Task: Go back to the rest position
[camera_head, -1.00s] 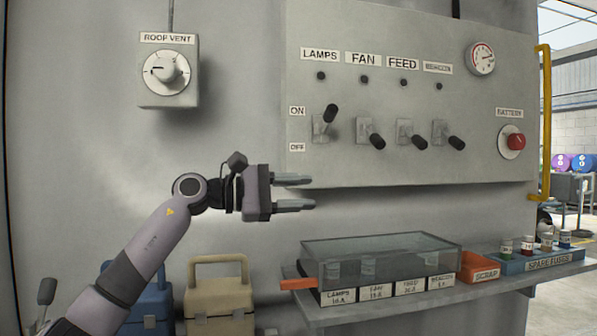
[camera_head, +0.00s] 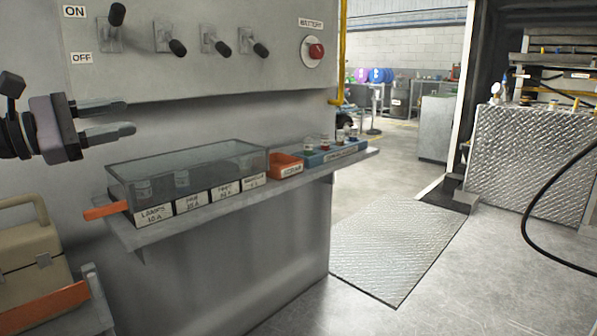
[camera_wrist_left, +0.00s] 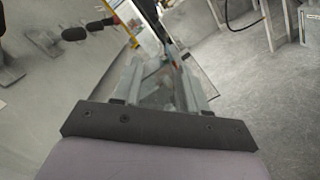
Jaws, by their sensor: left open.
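My left gripper (camera_head: 122,118) is at the left of the head view, in front of the grey wall and below the switch panel (camera_head: 190,75). Its two fingers are apart and nothing is between them. It is above and left of the clear-lidded fuse box (camera_head: 190,168), touching nothing that I can see. In the left wrist view the fingers (camera_wrist_left: 162,88) point away over the blurred shelf area, with a dark switch handle (camera_wrist_left: 75,33) at the upper left. My right gripper is not in view.
A shelf (camera_head: 155,235) carries the fuse box, an orange scrap tray (camera_head: 286,165) and a blue spare-fuse rack (camera_head: 335,154). A tan case (camera_head: 30,250) stands lower left. Open floor (camera_head: 440,285) and a metal floor plate (camera_head: 395,250) lie to the right, with a black hose (camera_head: 530,205) beyond.

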